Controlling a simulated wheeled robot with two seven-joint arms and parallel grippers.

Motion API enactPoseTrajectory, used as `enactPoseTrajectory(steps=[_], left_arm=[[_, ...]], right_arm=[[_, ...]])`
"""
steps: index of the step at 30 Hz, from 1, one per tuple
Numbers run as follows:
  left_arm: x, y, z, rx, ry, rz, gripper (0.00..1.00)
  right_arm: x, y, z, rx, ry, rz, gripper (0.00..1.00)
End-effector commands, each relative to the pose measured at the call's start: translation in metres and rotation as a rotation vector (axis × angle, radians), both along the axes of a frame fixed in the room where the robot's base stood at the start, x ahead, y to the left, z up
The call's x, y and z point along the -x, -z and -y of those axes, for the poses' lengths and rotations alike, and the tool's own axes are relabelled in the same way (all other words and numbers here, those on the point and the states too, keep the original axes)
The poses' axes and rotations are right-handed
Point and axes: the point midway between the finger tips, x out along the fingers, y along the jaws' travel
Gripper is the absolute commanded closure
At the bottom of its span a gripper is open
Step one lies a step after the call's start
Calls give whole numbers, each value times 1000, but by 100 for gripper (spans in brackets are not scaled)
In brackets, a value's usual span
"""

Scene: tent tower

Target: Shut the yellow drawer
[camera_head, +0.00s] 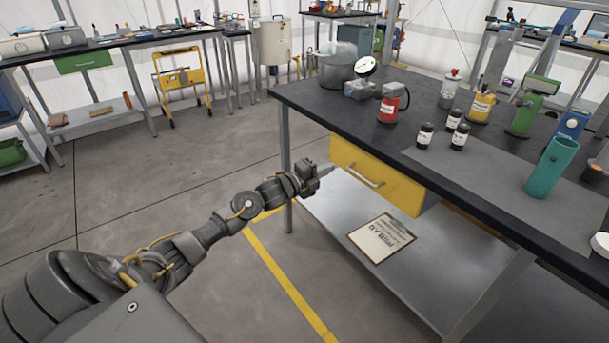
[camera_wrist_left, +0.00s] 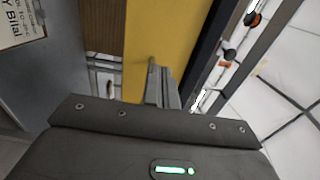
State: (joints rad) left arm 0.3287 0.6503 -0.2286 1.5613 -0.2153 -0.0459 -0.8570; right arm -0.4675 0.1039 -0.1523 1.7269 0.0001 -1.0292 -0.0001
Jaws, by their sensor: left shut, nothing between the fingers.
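The yellow drawer (camera_head: 390,186) hangs under the black top of the workbench, with a pale bar handle (camera_head: 358,177) on its front. Its front lies close under the bench edge; I cannot tell exactly how far it stands out. My left gripper (camera_head: 325,170) is shut and empty, just left of the drawer front and near the handle. In the left wrist view the shut fingers (camera_wrist_left: 162,88) point at the yellow drawer (camera_wrist_left: 150,30); whether they touch it is unclear. My right gripper is not in view.
The workbench (camera_head: 300,97) carries bottles, a pot and a green cylinder (camera_head: 552,168). A clipboard (camera_head: 381,238) lies on its lower metal shelf (camera_head: 420,285). A bench leg (camera_head: 286,165) stands behind my left gripper. The floor to the left is clear.

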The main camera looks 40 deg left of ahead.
Motion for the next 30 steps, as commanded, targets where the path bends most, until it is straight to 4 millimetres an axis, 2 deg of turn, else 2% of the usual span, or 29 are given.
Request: enactPoseTrajectory(steps=[3,6,10,15,26,28,30], left_arm=[[29,3,-15,-5,-9,-5,100],[47,3,-21,-4,-11,-5,100],[60,3,-26,-3,-12,-4,100],[67,2,-27,-2,-10,-4,100],[66,3,-27,13,-11,-11,100],[65,8,-32,58,-43,-53,100],[62,20,-48,134,-127,-135,100]], right_arm=[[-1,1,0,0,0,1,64],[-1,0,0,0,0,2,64],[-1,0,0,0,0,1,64],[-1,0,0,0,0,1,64],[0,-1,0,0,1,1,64],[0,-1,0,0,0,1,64],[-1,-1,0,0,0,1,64]])
